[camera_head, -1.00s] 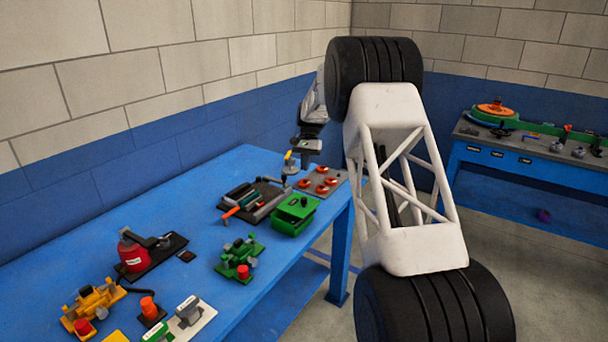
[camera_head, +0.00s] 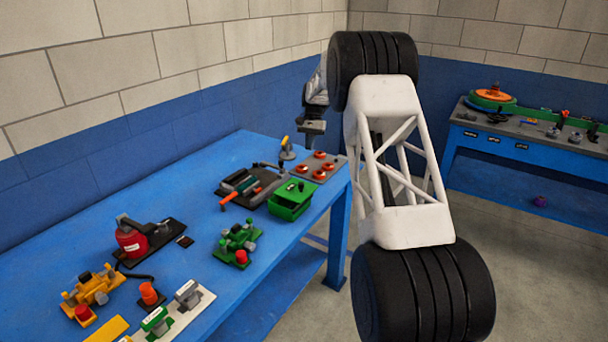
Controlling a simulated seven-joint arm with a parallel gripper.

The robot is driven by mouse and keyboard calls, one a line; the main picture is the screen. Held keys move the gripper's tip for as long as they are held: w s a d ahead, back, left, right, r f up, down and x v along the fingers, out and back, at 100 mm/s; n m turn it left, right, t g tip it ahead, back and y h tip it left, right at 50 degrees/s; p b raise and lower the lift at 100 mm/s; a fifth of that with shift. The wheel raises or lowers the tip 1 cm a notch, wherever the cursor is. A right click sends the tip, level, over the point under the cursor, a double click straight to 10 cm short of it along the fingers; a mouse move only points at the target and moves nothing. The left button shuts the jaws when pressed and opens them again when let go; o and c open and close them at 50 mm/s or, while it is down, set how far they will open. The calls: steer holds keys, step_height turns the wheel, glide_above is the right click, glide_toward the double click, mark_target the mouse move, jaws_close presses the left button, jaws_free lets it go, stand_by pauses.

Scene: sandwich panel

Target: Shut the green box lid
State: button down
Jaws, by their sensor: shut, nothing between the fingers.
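The green box (camera_head: 289,209) sits near the right end of the blue table, close to its front edge. Its green lid (camera_head: 294,191) has a small dark knob on top. The lid looks roughly level at this size, and I cannot tell whether a gap is left under it. My gripper (camera_head: 311,132) is small and dark, and hangs above and behind the box, clear of it. It is shut and empty. Its fingertips are hard to make out.
A dark tray (camera_head: 228,193) with an orange-handled tool lies left of the box. A grey plate with red discs (camera_head: 319,167) lies behind it, and a green fixture (camera_head: 238,243) in front. My white arm link and black joints fill the right middle.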

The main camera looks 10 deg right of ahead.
steer(key=shift+w+d, duration=0.1)
steer(key=shift+d, duration=0.1)
steer(key=shift+f, duration=0.15)
glide_above(306, 184)
steer(key=w, duration=0.2)
steer(key=f, duration=0.6)
steer(key=d+f, duration=0.1)
steer(key=f, duration=0.2)
steer(key=shift+f, duration=0.1)
steer(key=shift+s+a, duration=0.55)
steer(key=shift+s, duration=0.35)
steer(key=shift+s+a, duration=0.45)
steer(key=shift+s, duration=0.35)
